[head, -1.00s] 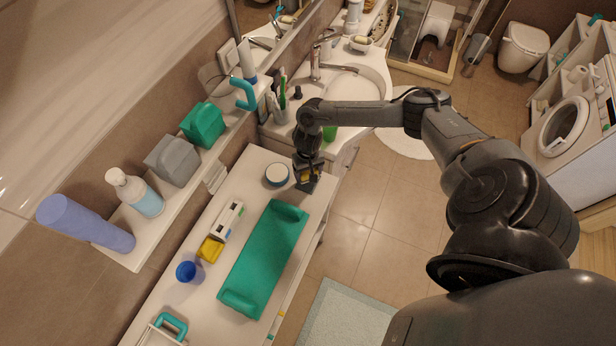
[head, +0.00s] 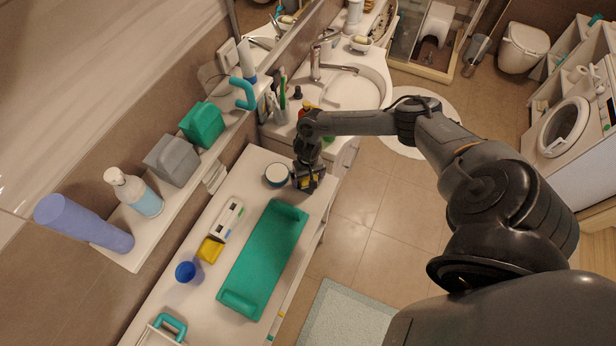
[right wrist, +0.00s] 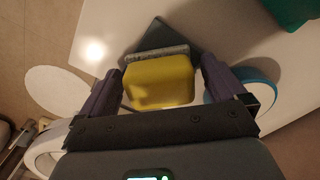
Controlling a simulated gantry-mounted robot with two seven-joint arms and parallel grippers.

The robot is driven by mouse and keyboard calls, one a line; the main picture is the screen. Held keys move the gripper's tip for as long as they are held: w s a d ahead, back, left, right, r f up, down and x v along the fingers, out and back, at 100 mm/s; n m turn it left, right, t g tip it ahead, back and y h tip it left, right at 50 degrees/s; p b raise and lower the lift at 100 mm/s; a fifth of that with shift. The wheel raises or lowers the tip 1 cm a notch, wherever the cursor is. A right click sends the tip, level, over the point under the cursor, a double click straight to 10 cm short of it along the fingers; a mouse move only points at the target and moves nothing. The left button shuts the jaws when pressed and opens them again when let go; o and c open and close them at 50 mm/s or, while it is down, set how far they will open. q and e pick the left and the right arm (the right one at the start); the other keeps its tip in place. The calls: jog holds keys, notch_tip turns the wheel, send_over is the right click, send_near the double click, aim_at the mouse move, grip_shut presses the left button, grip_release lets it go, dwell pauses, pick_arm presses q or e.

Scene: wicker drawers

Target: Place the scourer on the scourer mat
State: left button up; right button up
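The scourer (right wrist: 158,82) is a yellow block with a grey rough layer. My right gripper (right wrist: 160,85) holds it between its two fingers. In the right wrist view, the dark grey scourer mat (right wrist: 160,35) lies on the white counter just beyond the scourer, which hides part of it. The scourer is over or against the mat; I cannot tell whether they touch. In the head view, my right gripper (head: 308,180) is low over the far end of the counter and covers most of the mat. My left gripper is not in view.
A round blue-and-white container (head: 277,175) stands close left of the right gripper. A green tray (head: 262,262) lies nearer on the counter (head: 200,315). A white box (head: 229,218), a yellow item (head: 210,250) and a blue cup (head: 186,272) stand along its left side.

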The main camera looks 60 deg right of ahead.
jog(key=shift+r, duration=0.15)
notch_tip(320, 180, up, 11)
jog(key=shift+f+p, duration=0.1)
jog(key=shift+p, duration=0.6)
jog(key=shift+a+r, duration=0.1)
jog(key=shift+r, duration=0.15)
jog(key=w+a+r+n+t+y, duration=0.15)
jog(key=a+n+t, duration=0.65)
jog(key=a, duration=2.1)
jog(key=s+d+r+n+g, duration=0.1)
jog(key=s+d+r+g, duration=0.1)
jog(key=s, duration=0.4)
jog(key=s+d+r+n+g+h, duration=0.1)
jog(key=s+d+r+g, duration=0.1)
jog(key=s+r, duration=0.3)
jog(key=shift+s+d, duration=0.6)
jog(key=shift+s, duration=0.65)
